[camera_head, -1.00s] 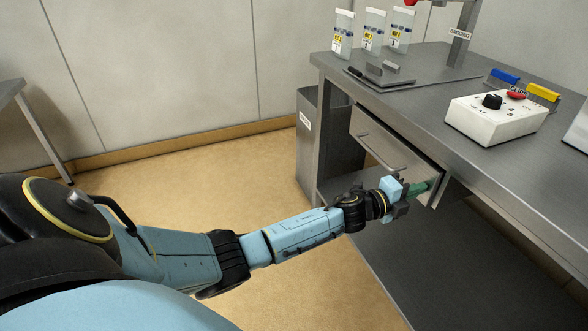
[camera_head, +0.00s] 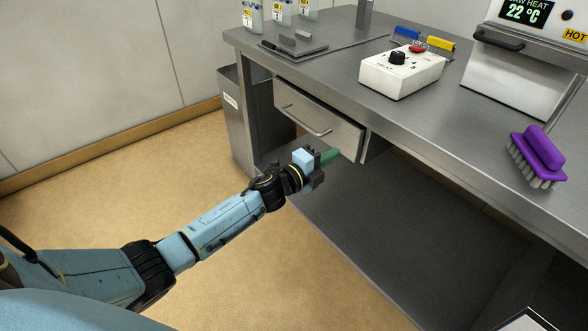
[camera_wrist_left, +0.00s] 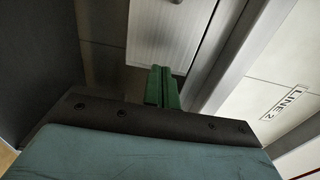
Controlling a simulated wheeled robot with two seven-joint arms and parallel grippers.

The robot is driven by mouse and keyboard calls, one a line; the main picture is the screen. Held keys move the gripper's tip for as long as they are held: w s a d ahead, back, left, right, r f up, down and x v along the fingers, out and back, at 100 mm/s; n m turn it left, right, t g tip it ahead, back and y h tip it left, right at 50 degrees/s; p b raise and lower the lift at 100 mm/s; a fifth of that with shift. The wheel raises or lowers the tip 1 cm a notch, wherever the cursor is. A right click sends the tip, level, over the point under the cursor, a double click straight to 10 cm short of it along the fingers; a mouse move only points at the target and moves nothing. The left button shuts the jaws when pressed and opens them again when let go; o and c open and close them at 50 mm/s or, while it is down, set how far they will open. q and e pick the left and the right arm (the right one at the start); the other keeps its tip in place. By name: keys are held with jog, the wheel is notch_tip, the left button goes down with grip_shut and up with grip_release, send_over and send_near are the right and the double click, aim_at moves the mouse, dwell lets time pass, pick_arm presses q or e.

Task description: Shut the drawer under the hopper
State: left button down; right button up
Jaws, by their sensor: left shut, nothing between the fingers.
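The drawer (camera_head: 302,112) hangs under the left part of the steel bench, a grey front with a bar handle (camera_head: 303,119). It stands partly pulled out. My left gripper (camera_head: 328,157) is shut and empty, its green fingertips at the lower right end of the drawer front. In the left wrist view the shut green fingers (camera_wrist_left: 162,88) point towards the pale drawer front (camera_wrist_left: 168,32). I cannot tell whether they touch it. The hopper is not recognisable in view. My right gripper is not in view.
The steel bench (camera_head: 340,75) carries a white heat control box (camera_head: 401,70), a purple brush (camera_head: 537,158) and several labelled containers at the back left. A grey bin (camera_head: 238,125) stands left of the drawer. A lower shelf (camera_head: 400,215) lies beneath. The floor in front is clear.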

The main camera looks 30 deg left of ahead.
pick_arm(q)
jog(key=p+v, duration=0.1)
jog(key=v, duration=0.8)
jog(key=shift+f+p, duration=0.15)
jog(key=shift+p, duration=0.25)
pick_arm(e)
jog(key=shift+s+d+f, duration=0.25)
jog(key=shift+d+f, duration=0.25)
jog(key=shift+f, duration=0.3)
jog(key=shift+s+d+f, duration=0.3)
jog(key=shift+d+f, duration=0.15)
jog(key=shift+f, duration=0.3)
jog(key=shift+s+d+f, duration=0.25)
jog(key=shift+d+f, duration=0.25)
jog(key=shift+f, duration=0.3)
